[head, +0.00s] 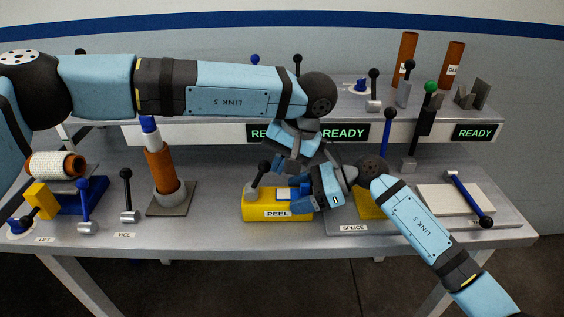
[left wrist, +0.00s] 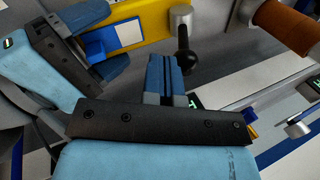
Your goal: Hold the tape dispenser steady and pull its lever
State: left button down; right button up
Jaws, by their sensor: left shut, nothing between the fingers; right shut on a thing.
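The tape dispenser is a yellow block labelled PEEL (head: 250,209) at the front middle of the bench, with a blue and white piece on top. Its lever has a black knob (head: 264,167) and leans up from a grey pivot at the block's left end. My left gripper (head: 284,163) is shut and empty, just right of the knob. In the left wrist view the knob (left wrist: 187,63) is beside the fingertips (left wrist: 164,62), with no clear contact. My right gripper (head: 299,192) is shut on the dispenser's right part; its fingers partly hide the grip.
Left of the dispenser, an orange cylinder (head: 159,168) stands on a grey plate. On the right are a yellow SPLICE block (head: 368,207) and a pale slab (head: 440,200). A raised shelf with READY signs runs behind.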

aim_at(261, 163)
pick_arm(q)
jog(key=shift+a+r+h, duration=0.2)
jog(key=shift+a+h, duration=0.1)
jog(key=shift+h, duration=0.4)
jog(key=shift+a+r+h, duration=0.35)
jog(key=shift+a+h, duration=0.25)
jog(key=shift+h, duration=0.2)
jog(key=shift+a+r+h, duration=0.2)
jog(key=shift+a+h, duration=0.05)
jog(key=shift+a, duration=0.25)
jog(key=shift+a+r+h, duration=0.15)
jog(key=shift+a+h, duration=0.1)
jog(key=shift+a, duration=0.25)
jog(key=shift+a+r+h, duration=0.15)
jog(key=shift+a+h, duration=2.35)
jog(key=shift+h, duration=0.3)
jog(key=v, duration=1)
jog(key=shift+d, duration=0.25)
jog(key=shift+r, duration=0.1)
